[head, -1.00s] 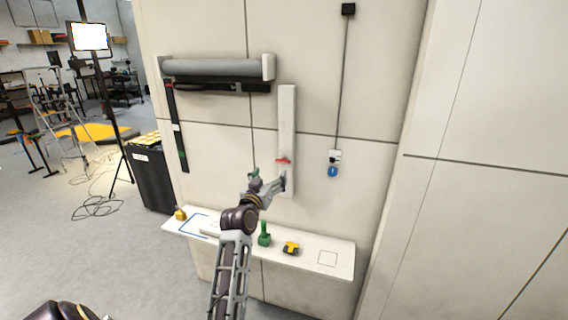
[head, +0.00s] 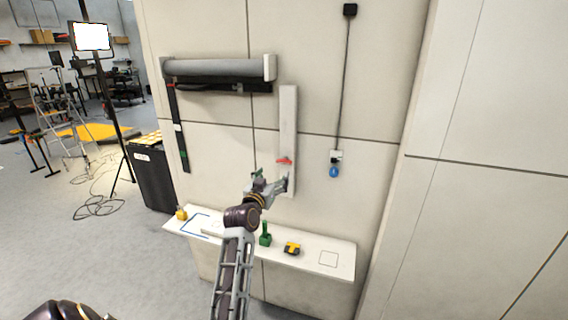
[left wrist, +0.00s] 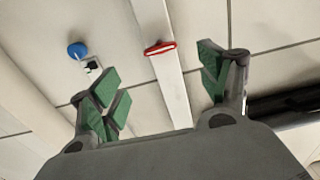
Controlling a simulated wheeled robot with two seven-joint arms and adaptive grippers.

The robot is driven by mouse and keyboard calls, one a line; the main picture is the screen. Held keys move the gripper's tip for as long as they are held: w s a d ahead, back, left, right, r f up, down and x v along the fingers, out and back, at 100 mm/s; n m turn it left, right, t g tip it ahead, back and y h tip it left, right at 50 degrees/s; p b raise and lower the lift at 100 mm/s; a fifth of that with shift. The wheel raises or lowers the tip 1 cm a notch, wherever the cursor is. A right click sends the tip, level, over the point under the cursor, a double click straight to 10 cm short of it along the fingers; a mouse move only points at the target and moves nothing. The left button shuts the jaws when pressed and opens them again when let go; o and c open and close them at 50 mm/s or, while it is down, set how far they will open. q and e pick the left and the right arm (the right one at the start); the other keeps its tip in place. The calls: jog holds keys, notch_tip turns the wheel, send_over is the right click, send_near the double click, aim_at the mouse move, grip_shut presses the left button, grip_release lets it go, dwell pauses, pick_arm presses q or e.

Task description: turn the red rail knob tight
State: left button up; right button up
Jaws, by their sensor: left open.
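The red rail knob (head: 284,161) is a small red bar on the lower part of the white vertical rail (head: 288,115) on the wall. In the left wrist view the knob (left wrist: 160,48) lies across the rail (left wrist: 172,85), beyond the fingertips and between them from side to side. My left gripper (head: 270,178) is just below the knob in the head view. In the left wrist view its green-padded fingers (left wrist: 160,85) are spread wide with nothing between them. My right gripper does not show.
A blue knob (head: 334,172) hangs on a cord right of the rail. A grey roller (head: 215,69) is mounted at upper left. The white shelf (head: 300,259) below carries a green object (head: 265,236), a yellow-and-black object (head: 292,248) and a small yellow one (head: 181,214).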

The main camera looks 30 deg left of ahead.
aim_at(283, 163)
pick_arm(q)
jog(key=shift+p+x, duration=0.4)
jog(key=shift+x, duration=6)
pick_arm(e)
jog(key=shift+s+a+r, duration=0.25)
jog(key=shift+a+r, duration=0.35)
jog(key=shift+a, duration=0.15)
pick_arm(q)
jog(key=c, duration=1.3)
